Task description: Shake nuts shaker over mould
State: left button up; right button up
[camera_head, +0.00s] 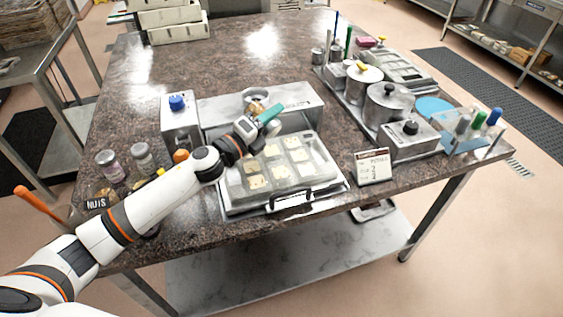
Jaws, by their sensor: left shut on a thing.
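My left arm reaches in from the left, and my left gripper (262,115) is above the back edge of the mould. It is shut on the nuts shaker, which is mostly hidden by the gripper; its tilt cannot be told. The mould (232,195) is a pale, clear tray with several compartments, lying on a metal plate near the front of the table. Cream-coloured fillings with small darker specks show in its compartments. My right gripper is not in view.
Jars (108,163) stand at the left beside a "NUTS" label (96,203). A metal machine (299,98) stands behind the mould. A small sign (374,167), metal pots (388,102) and a control box (410,142) are at the right. The table's back middle is clear.

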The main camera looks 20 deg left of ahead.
pick_arm(q)
notch_tip(320, 180, up, 5)
jog(key=p, duration=0.4)
jog(key=shift+f+p, duration=0.15)
jog(key=shift+p, duration=0.15)
jog(key=shift+f, duration=0.1)
notch_tip(320, 180, down, 5)
jog(key=b, duration=0.4)
jog(key=shift+w+r, duration=0.1)
jog(key=shift+r, duration=0.1)
jog(key=shift+r, duration=0.1)
